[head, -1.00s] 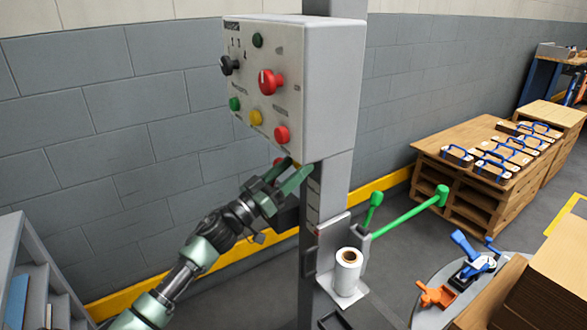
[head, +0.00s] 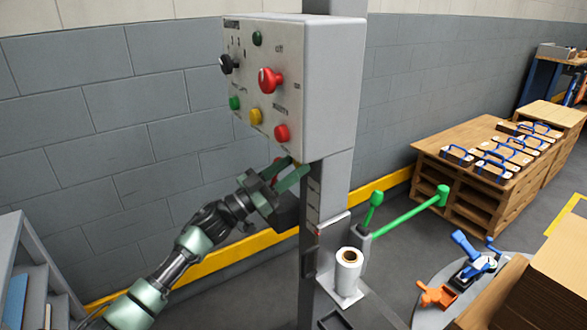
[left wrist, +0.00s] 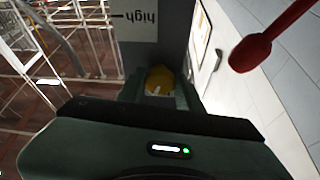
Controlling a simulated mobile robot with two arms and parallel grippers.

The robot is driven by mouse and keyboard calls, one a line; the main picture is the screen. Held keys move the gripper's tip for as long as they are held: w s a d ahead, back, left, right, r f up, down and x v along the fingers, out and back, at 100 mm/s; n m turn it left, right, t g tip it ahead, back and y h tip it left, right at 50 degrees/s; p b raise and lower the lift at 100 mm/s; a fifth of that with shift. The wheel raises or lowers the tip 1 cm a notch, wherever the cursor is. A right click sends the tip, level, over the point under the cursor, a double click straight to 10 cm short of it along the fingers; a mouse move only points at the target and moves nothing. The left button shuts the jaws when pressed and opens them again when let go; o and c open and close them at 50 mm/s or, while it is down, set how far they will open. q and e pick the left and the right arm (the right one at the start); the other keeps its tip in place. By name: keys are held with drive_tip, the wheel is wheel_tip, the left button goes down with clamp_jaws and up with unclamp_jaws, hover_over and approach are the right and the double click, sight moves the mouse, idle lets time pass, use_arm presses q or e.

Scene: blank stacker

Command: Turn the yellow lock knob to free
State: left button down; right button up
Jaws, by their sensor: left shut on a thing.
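The yellow lock knob (left wrist: 160,79) shows in the left wrist view, between the fingers of my left gripper, with a small pale mark on it. My left gripper (head: 284,174) is shut on the knob, at the post just below the control box. In the head view the gripper hides the knob. A sign reading "high" (left wrist: 136,18) appears upside down beside the knob in the left wrist view. I cannot tell which setting the knob points to. My right gripper is not in view.
The control box (head: 330,90) with several buttons and knobs hangs above my gripper. A red-ended lever (left wrist: 250,53) is close by in the left wrist view. Green handles (head: 405,215) and a white roll (head: 347,272) are right of the post. A wooden bench (head: 455,180) stands beyond.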

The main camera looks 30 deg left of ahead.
use_arm(q)
drive_tip(key=m+g+h, duration=0.1)
drive_tip(key=m, duration=0.1)
drive_tip(key=m+h, duration=0.1)
drive_tip(key=m, duration=0.2)
drive_tip(key=shift+a+m+g, duration=0.2)
drive_tip(key=shift+m+g, duration=0.1)
drive_tip(key=shift+g, duration=0.1)
drive_tip(key=m+g, duration=0.1)
drive_tip(key=m, duration=0.3)
drive_tip(key=m+g+h, duration=0.1)
drive_tip(key=m+g, duration=0.1)
drive_tip(key=m, duration=0.2)
drive_tip(key=m+g, duration=0.1)
drive_tip(key=m, duration=0.3)
drive_tip(key=shift+w+a+r+g, duration=0.15)
drive_tip(key=shift+a+r+g, duration=0.05)
drive_tip(key=shift+r+g, duration=0.2)
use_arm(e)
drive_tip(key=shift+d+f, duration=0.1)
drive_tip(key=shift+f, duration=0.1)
use_arm(q)
drive_tip(key=shift+f+m, duration=0.1)
drive_tip(key=shift+m, duration=0.2)
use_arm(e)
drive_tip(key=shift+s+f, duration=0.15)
